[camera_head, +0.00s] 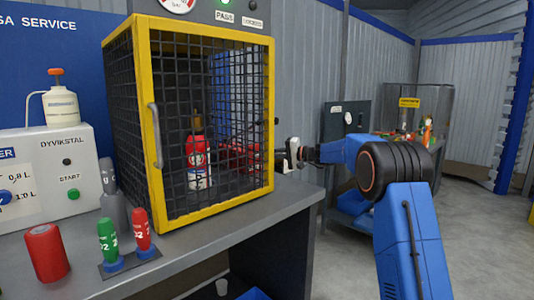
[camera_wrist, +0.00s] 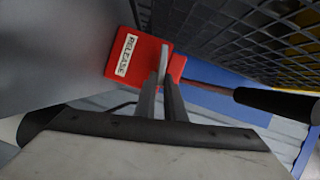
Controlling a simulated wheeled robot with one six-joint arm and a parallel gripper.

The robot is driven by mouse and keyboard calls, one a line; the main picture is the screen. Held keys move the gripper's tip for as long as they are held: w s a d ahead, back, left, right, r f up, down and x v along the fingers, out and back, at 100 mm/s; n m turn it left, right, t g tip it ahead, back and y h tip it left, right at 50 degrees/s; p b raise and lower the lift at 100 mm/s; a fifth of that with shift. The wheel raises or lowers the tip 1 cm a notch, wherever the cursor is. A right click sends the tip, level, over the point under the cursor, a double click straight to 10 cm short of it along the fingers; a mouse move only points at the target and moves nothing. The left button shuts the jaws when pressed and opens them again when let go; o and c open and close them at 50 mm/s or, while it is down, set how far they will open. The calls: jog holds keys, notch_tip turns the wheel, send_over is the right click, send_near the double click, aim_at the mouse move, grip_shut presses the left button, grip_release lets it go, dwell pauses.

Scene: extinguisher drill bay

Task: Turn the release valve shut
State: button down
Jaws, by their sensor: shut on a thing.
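The release valve (camera_wrist: 120,62) is a red block with a white "RELEASE" label, at the upper middle of the wrist view. A flat grey handle (camera_wrist: 166,52) stands up at its right side. My gripper (camera_wrist: 163,80) has its two dark fingers closed on this handle. In the head view my gripper (camera_head: 281,155) reaches to the right side of the yellow-framed mesh cage (camera_head: 271,120). The valve cannot be made out clearly there. Some red parts show through the mesh near the gripper.
A red extinguisher (camera_head: 197,165) stands inside the cage. The cage mesh runs close along the upper right of the wrist view. A black grip (camera_wrist: 280,103) on a thin reddish rod lies right of my fingers. Red and green cartridges (camera_head: 142,228) stand on the bench front.

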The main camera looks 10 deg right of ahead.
jog(key=shift+d+f+m+y, duration=0.1)
jog(key=shift+f+m+y, duration=0.25)
jog(key=shift+m, duration=0.65)
jog(key=c, duration=1.8)
grip_release()
jog(key=shift+c, duration=0.2)
jog(key=shift+d, duration=0.15)
jog(key=v, duration=1.7)
jog(key=shift+f, duration=0.2)
jog(key=shift+s, duration=0.1)
